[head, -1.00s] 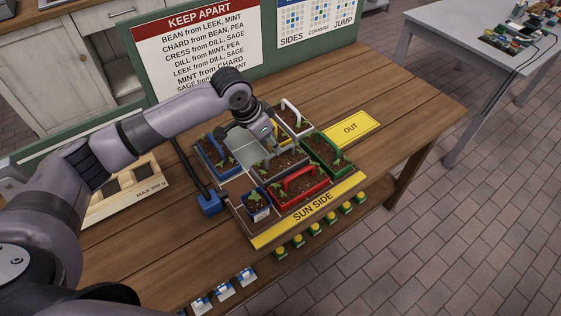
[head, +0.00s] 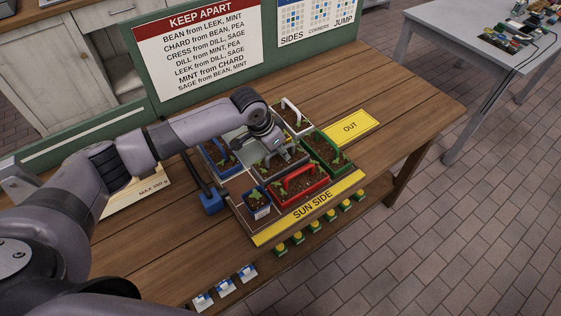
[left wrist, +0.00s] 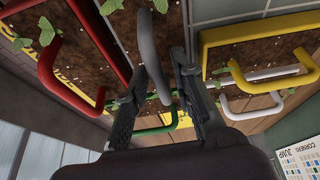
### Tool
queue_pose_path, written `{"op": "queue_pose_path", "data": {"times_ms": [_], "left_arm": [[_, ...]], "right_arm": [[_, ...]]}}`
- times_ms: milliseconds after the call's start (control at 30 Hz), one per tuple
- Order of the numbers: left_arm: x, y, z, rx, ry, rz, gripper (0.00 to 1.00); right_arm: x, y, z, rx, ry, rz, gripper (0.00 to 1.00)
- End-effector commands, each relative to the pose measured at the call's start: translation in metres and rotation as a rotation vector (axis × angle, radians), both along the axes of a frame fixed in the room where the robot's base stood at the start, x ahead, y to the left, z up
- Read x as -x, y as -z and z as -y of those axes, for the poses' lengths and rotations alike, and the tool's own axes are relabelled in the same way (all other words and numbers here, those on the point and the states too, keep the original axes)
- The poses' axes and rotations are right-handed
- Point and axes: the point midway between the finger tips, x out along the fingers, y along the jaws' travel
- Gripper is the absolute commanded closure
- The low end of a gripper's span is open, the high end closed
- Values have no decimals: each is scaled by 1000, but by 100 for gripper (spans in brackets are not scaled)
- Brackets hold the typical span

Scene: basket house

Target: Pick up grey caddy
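The grey caddy (head: 292,160) is a soil-filled box with seedlings near the middle of the planting tray, partly hidden by my arm in the head view. My left gripper (head: 273,152) is low over it. In the left wrist view, the caddy's grey handle (left wrist: 149,45) runs between the two fingers of the left gripper (left wrist: 160,68). The fingers look spread on either side of the handle, with a gap at the right finger; contact on the left side is unclear. My right gripper is out of view.
A red caddy (head: 318,184) stands in front, a green one (head: 343,158) to the right, a white one (head: 306,124) behind and a blue one (head: 209,158) to the left. The yellow OUT mat (head: 350,127) is empty.

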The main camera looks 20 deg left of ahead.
Motion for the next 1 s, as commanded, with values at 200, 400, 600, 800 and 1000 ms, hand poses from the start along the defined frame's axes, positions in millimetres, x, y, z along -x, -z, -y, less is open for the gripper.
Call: {"op": "queue_pose_path", "data": {"times_ms": [200, 400, 600, 800, 1000], "left_arm": [[0, 0, 0, 0, 0, 0, 94], [0, -1, 0, 0, 0, 0, 100], [0, -1, 0, 0, 0, 0, 100], [0, -1, 0, 1, 0, 1, 100], [0, -1, 0, 0, 0, 1, 100]], "right_arm": [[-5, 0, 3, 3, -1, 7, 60], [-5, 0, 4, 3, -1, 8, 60], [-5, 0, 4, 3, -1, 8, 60], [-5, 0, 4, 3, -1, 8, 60], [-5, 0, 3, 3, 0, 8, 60]]}}
